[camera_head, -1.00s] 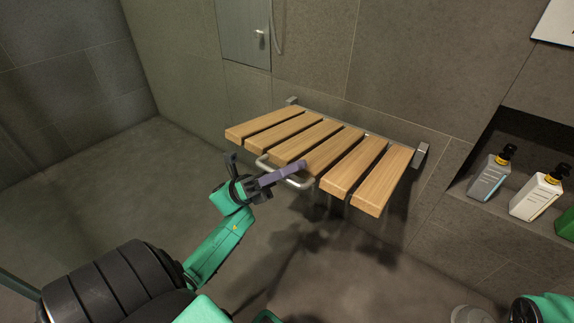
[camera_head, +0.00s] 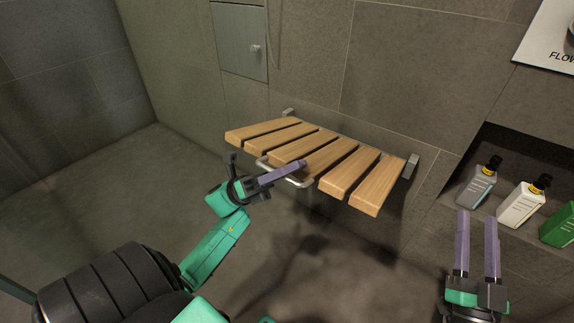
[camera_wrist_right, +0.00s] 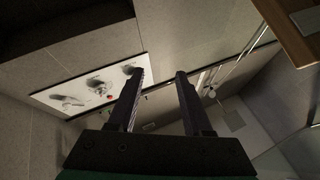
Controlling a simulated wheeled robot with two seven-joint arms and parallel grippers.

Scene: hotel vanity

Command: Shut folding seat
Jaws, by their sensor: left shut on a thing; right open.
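The folding seat (camera_head: 325,185) has several wooden slats on a metal frame and is mounted on the tiled wall. It is folded down, with its front edge tilted slightly upward or near level; the exact angle is hard to tell. A metal bar handle (camera_head: 297,182) shows at its front edge. My left gripper (camera_head: 298,166) is at the front edge, its purple fingers closed together on the seat by the bar; the exact contact is partly hidden. My right gripper (camera_head: 477,215) is open and empty at the lower right, apart from the seat. Its parted fingers also show in the right wrist view (camera_wrist_right: 158,78).
A wall niche at the right holds a grey bottle (camera_head: 478,187), a white bottle (camera_head: 519,206) and a green bottle (camera_head: 560,228). A panel with a knob (camera_head: 241,42) is on the wall above the seat. The floor to the left is clear.

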